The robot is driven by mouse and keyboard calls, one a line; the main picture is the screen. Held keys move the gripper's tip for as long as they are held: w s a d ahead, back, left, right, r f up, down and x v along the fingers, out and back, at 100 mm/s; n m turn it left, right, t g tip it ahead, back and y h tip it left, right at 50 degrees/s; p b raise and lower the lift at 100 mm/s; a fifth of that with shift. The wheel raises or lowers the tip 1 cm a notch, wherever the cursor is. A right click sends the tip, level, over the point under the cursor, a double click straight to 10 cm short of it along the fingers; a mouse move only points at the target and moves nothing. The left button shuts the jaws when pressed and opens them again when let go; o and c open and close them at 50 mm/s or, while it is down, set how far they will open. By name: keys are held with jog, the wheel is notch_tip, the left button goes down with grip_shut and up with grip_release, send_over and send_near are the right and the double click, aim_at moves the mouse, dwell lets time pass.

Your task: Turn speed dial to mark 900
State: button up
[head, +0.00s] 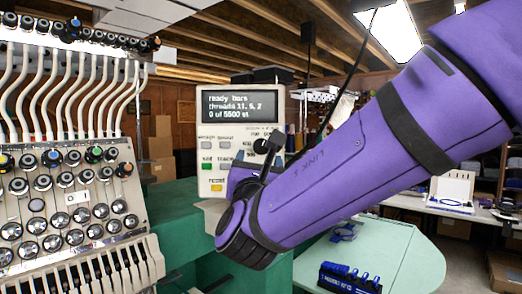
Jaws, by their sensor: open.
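The control panel (213,152) is a pale upright box with a dark display (237,106) reading "ready bars", "threads 11, 5, 2" and "0 of 5500 st". Below the display are grey buttons, a green button (207,167) and a yellow reset button (217,187). My gripper (266,148) is small and dark in front of the panel's lower right, partly hidden by my purple wrist. Its jaws are open. A dark round shape there may be the speed dial or part of my gripper; I cannot tell which. No dial marks can be read.
A thread wall with knobs (75,190) and pale tubes (60,90) fills the left. A green table (400,250) at lower right bears a blue rack (348,279). A white bench (425,205) stands behind at right. My arm covers much of the middle right.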

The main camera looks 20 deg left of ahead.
aim_at(261, 147)
jog(key=shift+x, duration=3)
jog(key=c, duration=0.9)
